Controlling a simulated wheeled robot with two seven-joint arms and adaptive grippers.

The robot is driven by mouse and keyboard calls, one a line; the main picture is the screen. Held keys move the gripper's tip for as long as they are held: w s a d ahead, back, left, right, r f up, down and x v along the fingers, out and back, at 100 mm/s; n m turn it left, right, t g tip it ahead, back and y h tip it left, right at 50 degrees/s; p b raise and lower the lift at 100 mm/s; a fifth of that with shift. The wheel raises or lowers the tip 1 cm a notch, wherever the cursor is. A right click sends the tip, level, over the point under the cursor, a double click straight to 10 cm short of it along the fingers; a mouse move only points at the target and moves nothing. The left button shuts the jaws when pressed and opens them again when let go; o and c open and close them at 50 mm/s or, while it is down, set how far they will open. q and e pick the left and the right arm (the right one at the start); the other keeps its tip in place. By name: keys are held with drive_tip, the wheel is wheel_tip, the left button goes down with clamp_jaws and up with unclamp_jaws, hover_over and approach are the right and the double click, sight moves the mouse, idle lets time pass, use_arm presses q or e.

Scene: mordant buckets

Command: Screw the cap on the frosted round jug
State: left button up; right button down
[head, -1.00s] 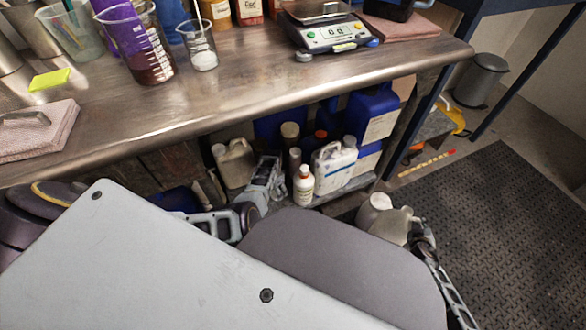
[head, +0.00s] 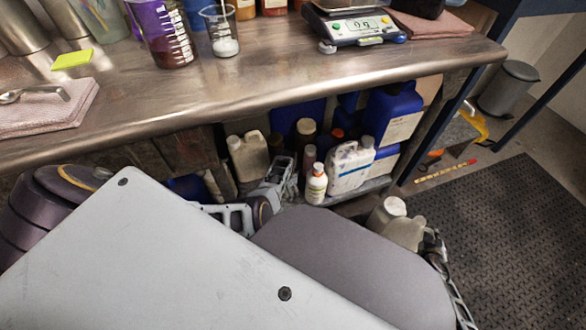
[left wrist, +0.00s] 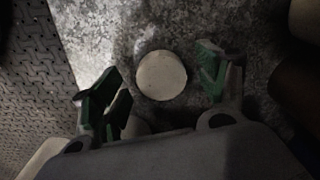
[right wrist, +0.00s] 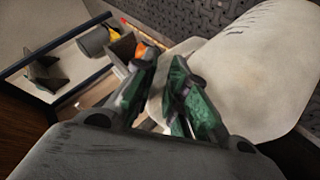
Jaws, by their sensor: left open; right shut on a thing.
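The frosted round jug (head: 404,231) is pale and off-white, low in front of the bench's right end. In the right wrist view its broad body (right wrist: 243,68) fills the upper right. My right gripper (right wrist: 164,75) is shut on the jug's handle; in the head view it shows partly (head: 434,246) beside the jug. A pale round disc, seemingly the cap (left wrist: 161,75), shows over a speckled grey surface in the left wrist view. My left gripper (left wrist: 160,60) is open, with one finger on either side of the disc. In the head view it is at the shelf (head: 284,176), the disc hidden.
Left of the jug, the under-bench shelf (head: 370,189) holds a white jug (head: 350,167), a small white bottle (head: 316,186), a beige jug (head: 248,158) and blue canisters (head: 390,115). The steel bench edge (head: 300,93) overhangs them. A dark floor mat (head: 500,220) lies clear at right.

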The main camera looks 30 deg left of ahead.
use_arm(q)
drive_tip(key=shift+c, duration=0.5)
drive_tip(key=c, duration=0.6)
drive_tip(key=shift+c, duration=0.2)
drive_tip(key=shift+r+p, duration=0.55)
drive_tip(key=shift+p, duration=0.05)
wheel_tip(320, 180, up, 8)
drive_tip(key=p, duration=0.8)
drive_tip(key=shift+p, duration=0.3)
idle(0.5)
drive_tip(key=shift+r+p, duration=0.35)
drive_tip(key=shift+r, duration=0.1)
idle(0.7)
